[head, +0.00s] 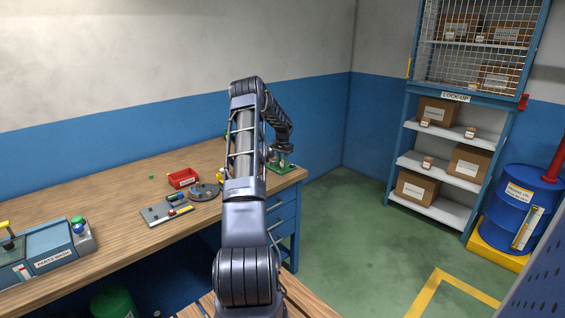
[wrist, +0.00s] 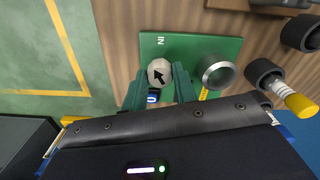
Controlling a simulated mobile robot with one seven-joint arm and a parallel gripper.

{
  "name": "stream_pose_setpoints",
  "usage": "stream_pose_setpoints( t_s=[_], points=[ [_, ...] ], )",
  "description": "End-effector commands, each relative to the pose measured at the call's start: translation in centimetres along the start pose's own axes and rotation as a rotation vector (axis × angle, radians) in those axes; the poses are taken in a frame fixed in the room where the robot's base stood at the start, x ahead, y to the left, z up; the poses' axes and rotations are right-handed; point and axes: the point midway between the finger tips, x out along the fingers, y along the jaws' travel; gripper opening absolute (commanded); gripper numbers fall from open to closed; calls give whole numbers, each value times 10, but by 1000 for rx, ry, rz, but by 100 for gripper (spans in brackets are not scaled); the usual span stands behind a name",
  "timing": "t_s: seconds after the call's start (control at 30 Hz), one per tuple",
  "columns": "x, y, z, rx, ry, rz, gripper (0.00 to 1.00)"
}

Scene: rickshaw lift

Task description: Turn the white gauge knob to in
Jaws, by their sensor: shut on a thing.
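The white gauge knob (wrist: 159,71) is round with a black arrow and sits on a green plate (wrist: 205,44) in the wrist view. The arrow points up and to the left, somewhat left of the "IN" mark (wrist: 160,40). My gripper (wrist: 158,86) is shut on the knob, with one dark green finger on each side. A blue label (wrist: 152,98) shows partly between the fingers; its full text is hidden. In the head view, the green plate (head: 284,169) is at the bench's right end, and my arm hides the knob.
A metal ring (wrist: 217,72) stands on the plate right of the knob, near a dark cylinder (wrist: 264,74) and a yellow-ended part (wrist: 300,105). A red bin (head: 183,178) and a grey tool board (head: 166,212) lie left on the wooden bench (head: 110,200). Green floor is open to the right.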

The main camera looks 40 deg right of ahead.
Motion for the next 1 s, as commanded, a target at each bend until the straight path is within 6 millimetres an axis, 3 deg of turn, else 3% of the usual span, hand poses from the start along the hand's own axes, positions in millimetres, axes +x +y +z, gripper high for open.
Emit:
stream_pose_setpoints(
  t_s=[0.5,1.0],
  points=[
    [0,-1,0,360,1,0,5],
    [0,0,0,442,1,0,5]
  ],
)
